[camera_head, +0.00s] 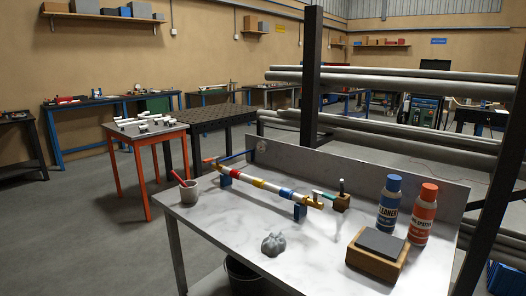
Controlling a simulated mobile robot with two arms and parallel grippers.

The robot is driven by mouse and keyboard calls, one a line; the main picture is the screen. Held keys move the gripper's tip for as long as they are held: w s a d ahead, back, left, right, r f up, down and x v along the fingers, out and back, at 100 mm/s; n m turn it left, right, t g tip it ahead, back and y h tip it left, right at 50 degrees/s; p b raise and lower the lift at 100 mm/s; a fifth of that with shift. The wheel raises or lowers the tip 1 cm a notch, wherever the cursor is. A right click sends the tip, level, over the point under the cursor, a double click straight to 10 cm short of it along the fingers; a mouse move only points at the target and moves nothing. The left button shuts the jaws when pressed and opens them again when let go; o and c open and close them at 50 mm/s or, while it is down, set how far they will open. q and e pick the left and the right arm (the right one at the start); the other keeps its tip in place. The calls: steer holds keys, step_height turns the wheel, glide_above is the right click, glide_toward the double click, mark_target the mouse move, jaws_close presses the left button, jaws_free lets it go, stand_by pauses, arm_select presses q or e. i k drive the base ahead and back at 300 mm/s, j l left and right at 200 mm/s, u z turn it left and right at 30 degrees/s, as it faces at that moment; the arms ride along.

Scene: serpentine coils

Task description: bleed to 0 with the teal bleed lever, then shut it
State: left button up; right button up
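A teal lever (323,195) shows at the right end of a white pipe assembly (244,180) with yellow, blue and red bands on the marble-topped bench. It is small, and I cannot tell its exact setting. A red part (208,160) sits at the pipe's left end. Blue supports (300,212) hold the pipe above the bench. Neither of my grippers is in view.
The front-left top is clear.

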mark_target(328, 196)
steer(key=i+j+z, duration=0.1)
steer(key=j, duration=0.25)
steer(key=i+j, duration=0.25)
steer(key=i+j+z, duration=0.15)
steer(key=j, duration=0.25)
steer(key=i+j+z, duration=0.1)
steer(key=j, duration=0.25)
steer(key=i, duration=0.05)
